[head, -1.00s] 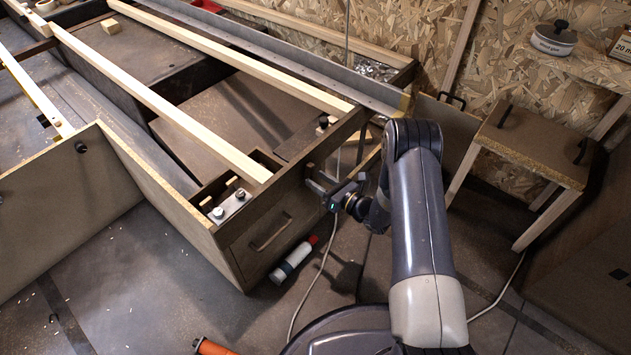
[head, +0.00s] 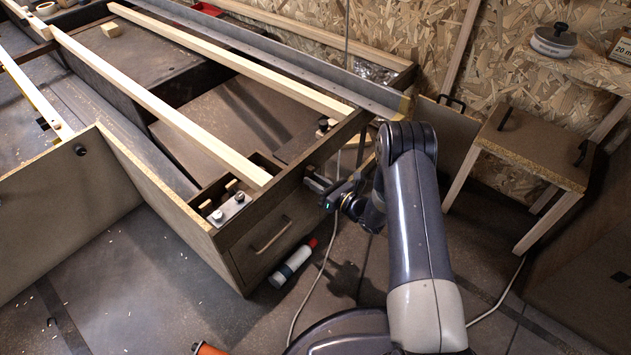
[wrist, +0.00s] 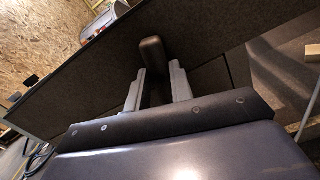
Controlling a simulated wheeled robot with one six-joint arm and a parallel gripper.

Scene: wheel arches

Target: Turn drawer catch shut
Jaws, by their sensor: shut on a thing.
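The drawer catch (wrist: 152,54) is a dark brown, rounded block on the dark front panel (wrist: 225,58) in the wrist view. My gripper (wrist: 158,75) has one grey finger on each side of it and is shut on it.
A white bottle with a red cap (head: 292,263) lies on the floor below the drawer. A pale cable (head: 318,290) runs along the floor near my base. A small wooden stool (head: 530,150) stands at the right. Long pale wooden strips (head: 170,110) lie across the bench.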

